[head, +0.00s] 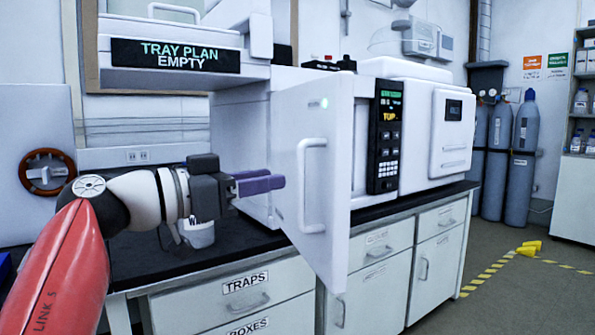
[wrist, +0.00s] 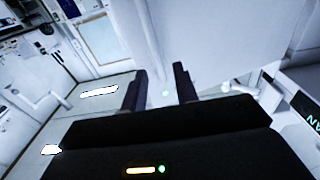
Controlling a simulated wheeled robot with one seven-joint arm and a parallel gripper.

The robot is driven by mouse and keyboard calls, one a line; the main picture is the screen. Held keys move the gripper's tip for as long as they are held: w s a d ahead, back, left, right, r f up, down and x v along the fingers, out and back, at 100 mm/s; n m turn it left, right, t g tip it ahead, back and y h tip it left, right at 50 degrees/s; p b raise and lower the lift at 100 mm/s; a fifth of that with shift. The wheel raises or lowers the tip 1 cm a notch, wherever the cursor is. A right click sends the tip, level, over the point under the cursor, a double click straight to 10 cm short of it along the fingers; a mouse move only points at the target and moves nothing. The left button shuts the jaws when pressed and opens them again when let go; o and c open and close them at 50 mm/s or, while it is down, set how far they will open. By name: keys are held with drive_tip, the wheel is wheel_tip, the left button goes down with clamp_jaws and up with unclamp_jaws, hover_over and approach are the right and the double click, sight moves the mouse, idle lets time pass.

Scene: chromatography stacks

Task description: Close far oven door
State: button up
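A white oven door (head: 330,190) stands swung open in the head view, with a long vertical handle (head: 311,185) and a small green light near its top. It belongs to a white oven on the bench with a black keypad panel (head: 385,137). My gripper (head: 272,184) has purple fingers and is just left of the door handle in the picture, pointing toward it. I see no contact with the door. In the wrist view the dark fingers (wrist: 160,88) are apart with nothing held between them.
A second white unit (head: 450,135) with a shut front stands further right. A box labelled TRAY PLAN EMPTY (head: 175,55) is above my gripper. A white cup (head: 197,232) is on the black bench below.

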drive_tip(key=f+g, duration=0.1)
hover_over(300, 221)
drive_tip(key=shift+w+f+m, duration=0.3)
drive_tip(key=shift+w, duration=0.05)
clamp_jaws()
idle(0.3)
